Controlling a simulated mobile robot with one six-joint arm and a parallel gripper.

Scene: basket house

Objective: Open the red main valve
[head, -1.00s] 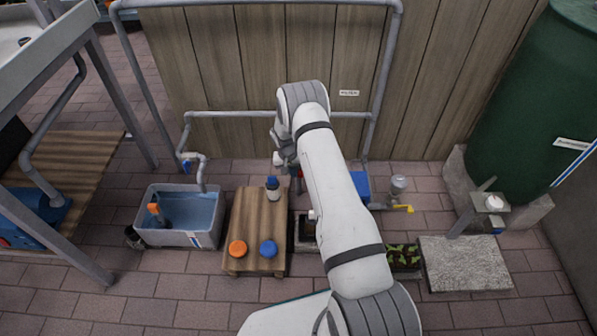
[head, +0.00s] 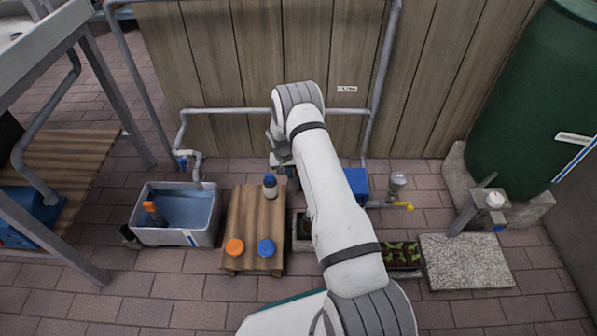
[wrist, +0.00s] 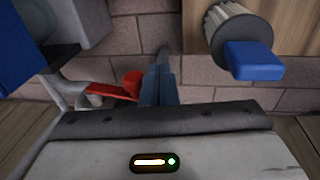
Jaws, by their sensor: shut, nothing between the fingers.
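The red valve handle (wrist: 108,91) shows in the wrist view as a flat red lever on a grey pipe fitting, with a short red knob (wrist: 133,81) at its right end. My gripper (wrist: 164,52) is shut and empty, its fingers pointing down just right of the knob. The gap between knob and fingers is very small; I cannot tell whether they touch. In the head view my arm hides most of the valve and the fingertips.
A blue-capped bottle (wrist: 255,58) stands close right of my fingers, on a wooden stand (head: 252,222) with orange and blue caps. A blue box (head: 356,182) lies right of my arm.

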